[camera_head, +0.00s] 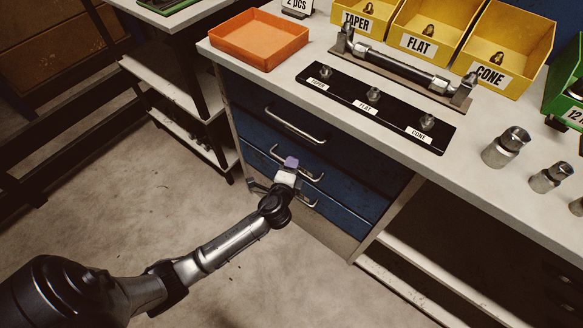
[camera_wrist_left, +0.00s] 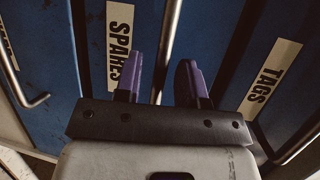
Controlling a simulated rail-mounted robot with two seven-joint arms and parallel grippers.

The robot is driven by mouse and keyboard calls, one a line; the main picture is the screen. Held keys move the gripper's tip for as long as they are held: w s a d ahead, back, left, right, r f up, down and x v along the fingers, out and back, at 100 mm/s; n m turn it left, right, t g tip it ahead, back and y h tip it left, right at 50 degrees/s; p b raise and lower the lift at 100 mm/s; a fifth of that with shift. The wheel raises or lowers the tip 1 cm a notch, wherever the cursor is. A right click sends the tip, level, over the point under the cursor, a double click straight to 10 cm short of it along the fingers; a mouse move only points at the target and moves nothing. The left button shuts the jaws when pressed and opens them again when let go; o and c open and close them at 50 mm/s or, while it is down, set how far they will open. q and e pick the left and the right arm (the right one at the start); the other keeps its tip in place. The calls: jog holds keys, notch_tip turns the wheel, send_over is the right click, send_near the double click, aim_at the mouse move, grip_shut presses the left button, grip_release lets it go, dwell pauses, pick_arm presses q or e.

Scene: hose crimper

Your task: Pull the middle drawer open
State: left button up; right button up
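The middle drawer (camera_head: 345,198) is a blue front in the cabinet under the bench and looks shut. Its silver bar handle (camera_head: 312,177) is partly covered by my left gripper (camera_head: 290,163). In the left wrist view, the two purple fingers of my left gripper (camera_wrist_left: 158,78) stand apart. The handle bar (camera_wrist_left: 172,30) runs through the gap between them, with space visible on the right side. I cannot tell how deep the bar sits between the fingers. A "SPARES" label (camera_wrist_left: 119,45) shows left of the bar. My right gripper is not in view.
The bench top holds an orange tray (camera_head: 258,38), a black fitting strip (camera_head: 345,100) and yellow bins (camera_head: 425,30). The floor (camera_head: 150,225) before the drawers is clear.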

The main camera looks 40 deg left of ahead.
pick_arm(q)
jog(key=shift+w+a, duration=0.15)
jog(key=shift+w, duration=0.05)
grip_shut()
dwell(0.4)
